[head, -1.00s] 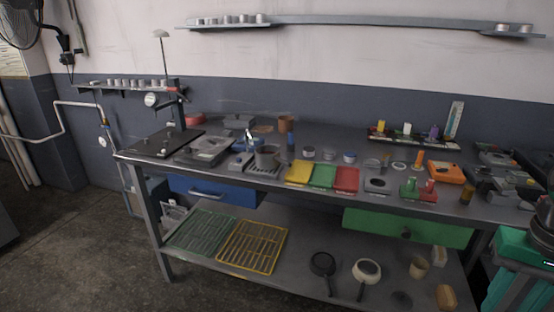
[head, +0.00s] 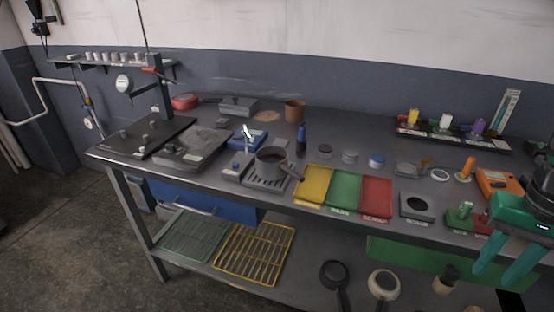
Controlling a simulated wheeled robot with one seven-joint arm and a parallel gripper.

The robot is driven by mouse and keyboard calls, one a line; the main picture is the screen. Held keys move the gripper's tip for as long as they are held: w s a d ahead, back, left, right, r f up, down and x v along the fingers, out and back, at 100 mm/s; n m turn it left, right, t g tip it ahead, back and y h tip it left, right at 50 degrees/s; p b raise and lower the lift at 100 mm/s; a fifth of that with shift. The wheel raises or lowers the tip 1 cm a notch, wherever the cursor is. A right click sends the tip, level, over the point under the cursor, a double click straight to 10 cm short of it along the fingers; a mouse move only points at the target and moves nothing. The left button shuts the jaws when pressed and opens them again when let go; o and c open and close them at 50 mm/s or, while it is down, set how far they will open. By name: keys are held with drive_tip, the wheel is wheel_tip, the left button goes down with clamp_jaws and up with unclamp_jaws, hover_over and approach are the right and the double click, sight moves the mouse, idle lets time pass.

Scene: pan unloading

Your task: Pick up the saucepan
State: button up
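A dark grey saucepan (head: 271,160) stands upright on a slotted metal grate (head: 262,180) near the table's front edge, left of the coloured trays. Its short handle seems to point to the lower right. My gripper (head: 497,278) is at the right edge of the head view, teal, with its two fingers spread and pointing down. Nothing shows between the fingers. It is well to the right of the saucepan and apart from it, in front of the table's right part.
Yellow (head: 313,184), green (head: 345,188) and red (head: 377,195) trays lie right of the saucepan. A blue bottle (head: 301,140) stands behind it. A black pan (head: 334,272) and a cream pan (head: 382,284) lie on the lower shelf. Open floor (head: 80,245) lies at left.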

sight(277, 156)
drive_tip(key=shift+w+a, duration=0.1)
drive_tip(key=shift+w, duration=0.2)
drive_tip(key=shift+o, duration=0.6)
